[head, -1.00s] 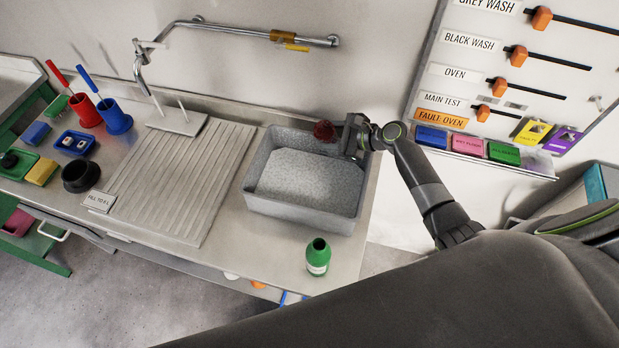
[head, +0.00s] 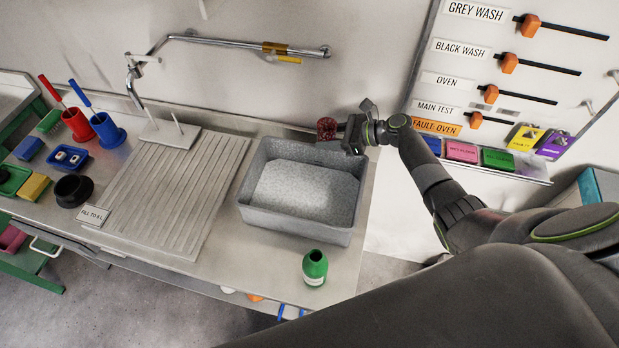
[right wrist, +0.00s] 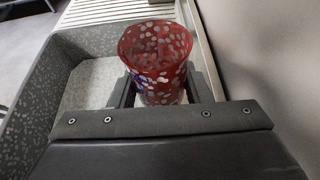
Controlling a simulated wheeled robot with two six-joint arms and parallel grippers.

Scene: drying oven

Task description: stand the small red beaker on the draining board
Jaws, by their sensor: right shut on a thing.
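The small red beaker (head: 326,128) is patterned with pale spots. My right gripper (head: 338,130) is shut on it above the back right edge of the grey basin. In the right wrist view the beaker (right wrist: 155,50) stands between the fingers (right wrist: 160,92) with its open rim up. The draining board (head: 165,190) is a ribbed pale panel to the left of the basin, and its slats show at the top of the right wrist view (right wrist: 105,10). The middle of the board is bare. My left gripper is not in view.
The grey speckled basin (head: 347,215) lies between beaker and board. A green bottle (head: 315,268) stands at the front edge. A plate with two upright pegs (head: 168,132) is at the board's back. A black bowl (head: 73,190) and red and blue pots (head: 107,131) stand left.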

